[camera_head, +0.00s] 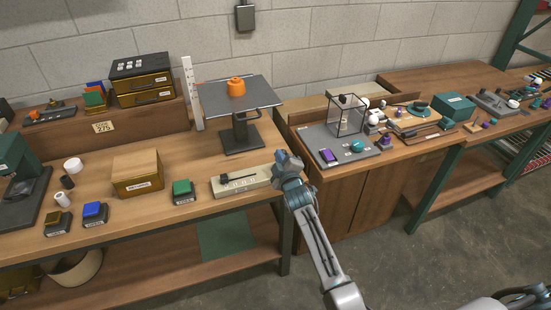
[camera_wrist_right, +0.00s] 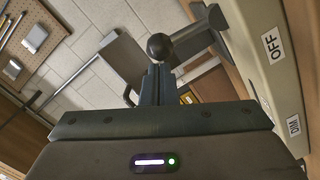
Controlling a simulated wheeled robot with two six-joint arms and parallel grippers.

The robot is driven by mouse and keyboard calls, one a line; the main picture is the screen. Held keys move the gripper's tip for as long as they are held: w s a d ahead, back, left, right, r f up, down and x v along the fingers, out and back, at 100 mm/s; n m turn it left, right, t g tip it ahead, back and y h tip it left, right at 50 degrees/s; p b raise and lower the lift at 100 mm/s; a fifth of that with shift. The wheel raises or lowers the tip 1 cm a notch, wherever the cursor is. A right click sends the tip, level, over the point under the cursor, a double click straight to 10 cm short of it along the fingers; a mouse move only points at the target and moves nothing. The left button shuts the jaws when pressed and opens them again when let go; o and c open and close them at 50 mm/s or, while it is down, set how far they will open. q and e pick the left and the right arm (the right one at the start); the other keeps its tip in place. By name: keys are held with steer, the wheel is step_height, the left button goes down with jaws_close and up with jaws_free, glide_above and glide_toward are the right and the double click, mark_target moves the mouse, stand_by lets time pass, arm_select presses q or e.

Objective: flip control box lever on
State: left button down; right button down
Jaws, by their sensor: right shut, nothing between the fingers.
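The control box (camera_head: 262,178) is a low cream box near the front right of the left workbench. The control box side (camera_wrist_right: 275,75) there carries the labels OFF and DIM. My right gripper (camera_head: 281,160) is at the box's right end, shut and empty; its closed fingers (camera_wrist_right: 156,84) point at the knob. My left gripper is not in view.
A dark stand (camera_head: 242,138) with a flat plate and an orange object stands behind the box. A green block (camera_head: 183,188) on a dark base and a wooden box (camera_head: 137,175) are to the left. A second bench with a wire-frame cube (camera_head: 347,117) is to the right.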

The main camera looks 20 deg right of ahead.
steer(key=shift+w+d+r+m+p, duration=0.1)
steer(key=shift+d+m+p, duration=0.25)
steer(key=shift+d+m, duration=0.5)
steer(key=shift+m, duration=0.25)
steer(key=shift+d+m+p, duration=0.45)
steer(key=shift+d+m, duration=0.1)
steer(key=shift+m, duration=0.15)
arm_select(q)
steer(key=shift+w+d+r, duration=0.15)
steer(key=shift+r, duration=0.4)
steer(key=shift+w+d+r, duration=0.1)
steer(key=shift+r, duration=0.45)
arm_select(e)
steer(key=shift+d+f+y, duration=0.1)
steer(key=shift+f+y, duration=0.1)
steer(key=shift+y, duration=0.1)
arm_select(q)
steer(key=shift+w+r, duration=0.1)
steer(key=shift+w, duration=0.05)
